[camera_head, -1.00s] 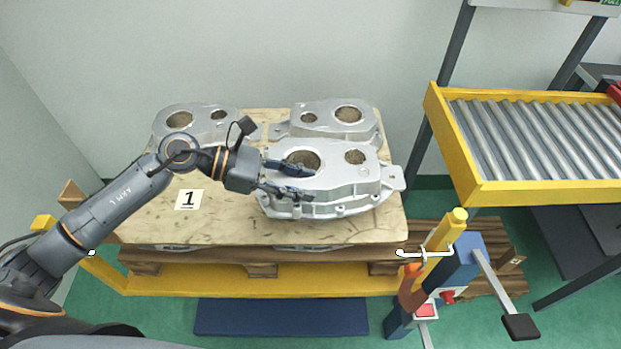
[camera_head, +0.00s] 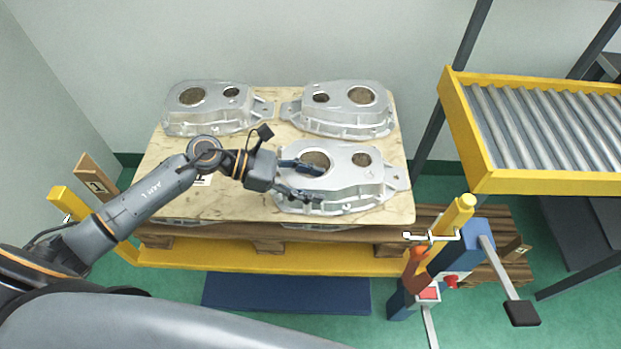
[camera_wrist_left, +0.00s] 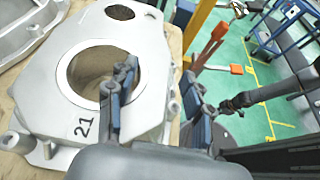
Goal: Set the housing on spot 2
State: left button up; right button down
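The housing (camera_head: 340,185) is a silver casting with two round bores at the front right of the pallet board (camera_head: 160,205). It looks flat and down on the board or very close to it; contact is hidden. The left wrist view shows the same grip (camera_wrist_left: 155,105) on the housing (camera_wrist_left: 95,25), marked 21. The spot 1 label (camera_head: 201,181) is mostly covered by my arm. No spot 2 label shows.
Two similar housings stand behind, at the back left (camera_head: 210,108) and back right (camera_head: 340,110). The front left of the board is bare. A yellow-framed roller conveyor (camera_head: 540,130) stands at right. A blue and yellow post (camera_head: 460,255) with a red button stands near the front right corner.

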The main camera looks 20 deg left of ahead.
dwell(0.3)
pick_arm(q)
jog(key=shift+a, duration=0.3)
jog(key=b+v, duration=0.3)
jog(key=v, duration=0.8)
jog(key=shift+a+r, duration=0.15)
jog(key=shift+r, duration=0.05)
jog(key=shift+s, duration=0.1)
